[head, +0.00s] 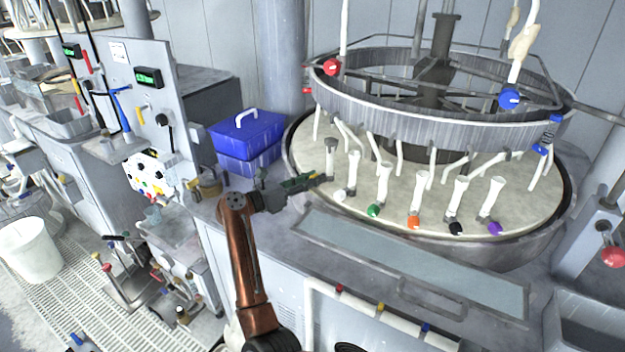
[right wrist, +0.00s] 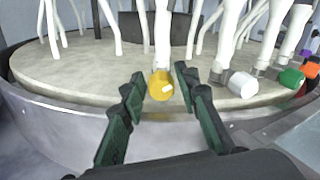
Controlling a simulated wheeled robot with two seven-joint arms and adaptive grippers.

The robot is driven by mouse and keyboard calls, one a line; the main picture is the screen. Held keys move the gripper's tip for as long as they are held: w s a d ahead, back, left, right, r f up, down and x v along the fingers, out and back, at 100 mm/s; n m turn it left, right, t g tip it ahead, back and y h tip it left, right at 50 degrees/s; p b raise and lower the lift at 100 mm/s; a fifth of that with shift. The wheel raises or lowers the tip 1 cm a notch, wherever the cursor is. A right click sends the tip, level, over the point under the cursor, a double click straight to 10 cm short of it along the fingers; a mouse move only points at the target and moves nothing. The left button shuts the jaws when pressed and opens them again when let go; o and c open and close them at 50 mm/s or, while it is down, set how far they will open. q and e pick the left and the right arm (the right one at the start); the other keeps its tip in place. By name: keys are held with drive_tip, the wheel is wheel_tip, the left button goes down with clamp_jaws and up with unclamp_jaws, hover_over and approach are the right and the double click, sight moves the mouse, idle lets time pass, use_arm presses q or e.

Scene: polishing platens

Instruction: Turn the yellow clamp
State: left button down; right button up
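The yellow clamp (right wrist: 161,88) is a short knob at the foot of a white pipe on the round platen, centred between my right gripper's fingertips in the right wrist view. My right gripper (right wrist: 160,76) is open, with a gap on each side of the clamp and no visible contact. In the head view my right gripper (head: 316,180) reaches over the platen's left front edge to the foot of the leftmost front pipe (head: 330,155). The yellow clamp is hidden by the gripper there. My left gripper is not in view.
White (head: 340,195), green (head: 374,210), orange (head: 414,221), black (head: 456,228) and purple (head: 494,228) clamps line the platen (head: 470,190) to the right. A blue toolbox (head: 248,135) stands behind left. The grey counter panel (head: 410,262) in front is clear.

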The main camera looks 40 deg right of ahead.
drive_tip(key=shift+o, duration=1)
drive_tip(key=shift+a+f, duration=0.1)
drive_tip(key=a, duration=1.2)
drive_tip(key=shift+w, duration=0.3)
drive_tip(key=shift+d, duration=0.1)
